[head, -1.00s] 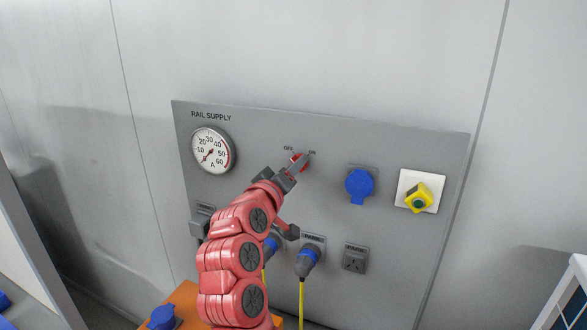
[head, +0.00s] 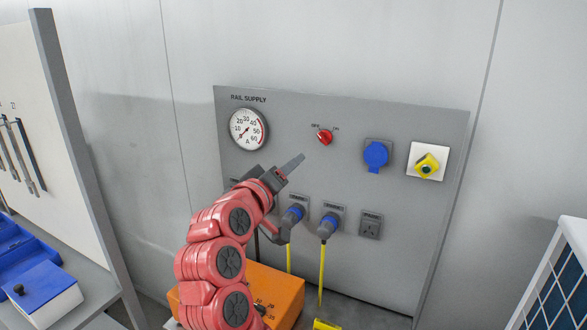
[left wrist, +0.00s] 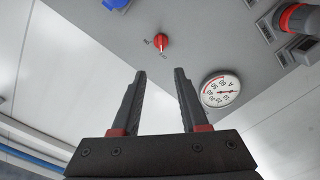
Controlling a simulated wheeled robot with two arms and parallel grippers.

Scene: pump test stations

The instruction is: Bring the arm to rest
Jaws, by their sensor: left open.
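My left arm is red and reaches in from the bottom of the head view. Its gripper (head: 293,165) is in front of the panel, below and left of the red rotary switch (head: 324,137), and apart from it. In the left wrist view the two fingers (left wrist: 159,75) stand apart with nothing between them. The red switch (left wrist: 161,41) shows beyond the fingertips there. The switch sits between the OFF and ON marks, its handle tilted. My right gripper is not in view.
The grey RAIL SUPPLY panel (head: 290,105) carries a gauge (head: 247,129), a blue socket cover (head: 375,155), a yellow switch on a white plate (head: 427,165) and plugs with yellow cables (head: 322,275). An orange box (head: 275,290) stands below. A blue-lidded box (head: 45,290) is at left.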

